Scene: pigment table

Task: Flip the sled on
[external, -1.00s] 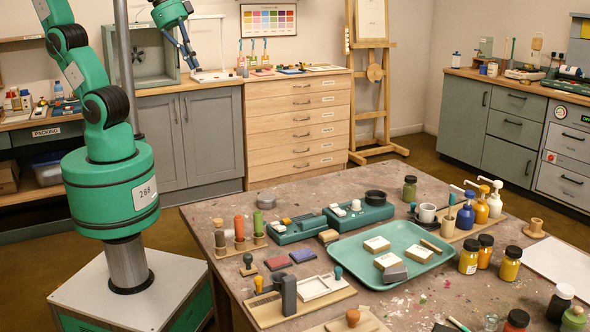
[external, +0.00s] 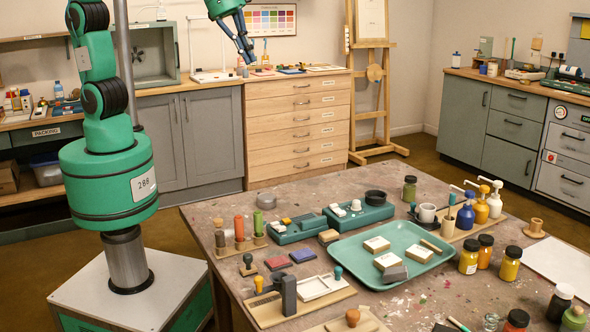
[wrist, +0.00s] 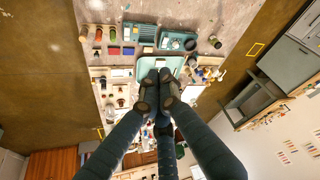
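No part in view is clearly marked as the sled, and I cannot tell which one it is. Two teal devices stand on the near table in the external view: the left device (external: 299,231) has a yellow knob and white parts, and the right device (external: 368,216) has white knobs and a black round part. My gripper (external: 249,57) hangs in the air above and behind the table, pointing down, far from both. In the wrist view its dark fingertips (wrist: 158,88) are close together with nothing visibly held; whether they touch is unclear.
A teal tray (external: 354,270) with pale blocks lies right of centre. Pigment jars (external: 469,256) and pump bottles (external: 481,211) stand at the right. Stamps, ink pads (external: 303,255) and upright coloured sticks (external: 239,229) are at the left. The air above the table is clear.

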